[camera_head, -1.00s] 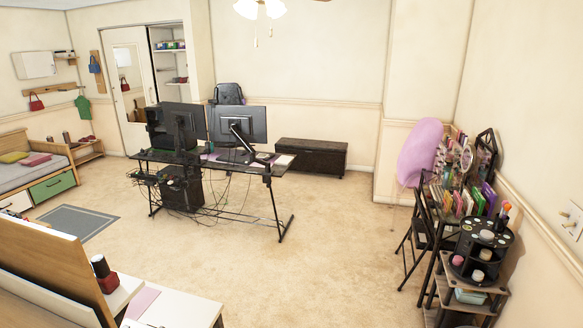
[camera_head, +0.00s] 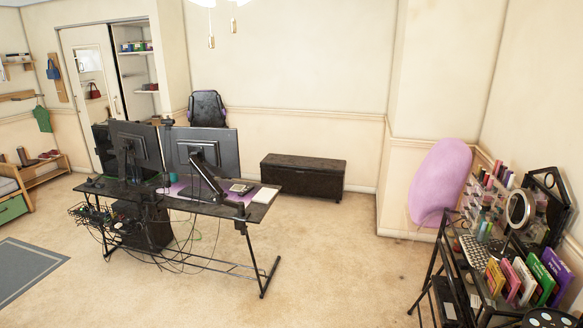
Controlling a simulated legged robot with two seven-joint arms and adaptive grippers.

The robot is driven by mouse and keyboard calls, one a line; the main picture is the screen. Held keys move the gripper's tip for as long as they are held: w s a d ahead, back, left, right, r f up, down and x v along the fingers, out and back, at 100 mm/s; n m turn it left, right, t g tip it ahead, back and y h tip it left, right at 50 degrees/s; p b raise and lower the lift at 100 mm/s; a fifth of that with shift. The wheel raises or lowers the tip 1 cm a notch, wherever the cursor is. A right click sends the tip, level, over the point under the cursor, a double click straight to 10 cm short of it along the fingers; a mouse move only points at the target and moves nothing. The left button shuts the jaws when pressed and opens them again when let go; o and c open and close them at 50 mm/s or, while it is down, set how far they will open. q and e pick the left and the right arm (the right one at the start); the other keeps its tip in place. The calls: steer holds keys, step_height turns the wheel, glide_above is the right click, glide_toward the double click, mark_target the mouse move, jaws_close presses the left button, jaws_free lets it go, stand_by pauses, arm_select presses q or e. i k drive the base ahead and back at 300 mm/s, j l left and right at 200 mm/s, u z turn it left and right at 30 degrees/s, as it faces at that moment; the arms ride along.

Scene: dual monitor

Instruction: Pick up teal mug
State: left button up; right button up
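I cannot clearly make out a teal mug. A small greenish patch shows on the black desk (camera_head: 240,213) between the two monitors, too small to tell what it is. The left monitor (camera_head: 140,150) and the right monitor (camera_head: 215,155) stand with their backs to me and hide part of the desk top. Neither of my grippers is in view.
Cables hang under the desk. A black office chair (camera_head: 207,108) stands behind it and a dark chest (camera_head: 303,174) by the back wall. A crowded vanity table (camera_head: 468,260) with a pink chair (camera_head: 440,180) is at right. Carpet (camera_head: 330,265) between is clear.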

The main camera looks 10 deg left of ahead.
mark_target(174, 177)
steer(key=i, duration=2.15)
steer(key=i+u, duration=0.4)
steer(key=i+l+u, duration=0.25)
steer(key=i+u, duration=0.15)
steer(key=i+l+u, duration=1.2)
steer(key=l, duration=0.3)
steer(key=l+u, duration=0.25)
steer(key=l, duration=0.15)
steer(key=i+l+z, duration=0.2)
steer(key=l+z, duration=0.25)
steer(key=i+l+z, duration=0.3)
steer(key=l+z, duration=0.2)
steer(key=i+l+z, duration=0.7)
steer(key=z, duration=0.25)
steer(key=i+u, duration=0.3)
steer(key=i, duration=0.15)
steer(key=i+l+u, duration=0.3)
steer(key=i, duration=0.15)
steer(key=i+j, duration=0.05)
steer(key=j, duration=0.05)
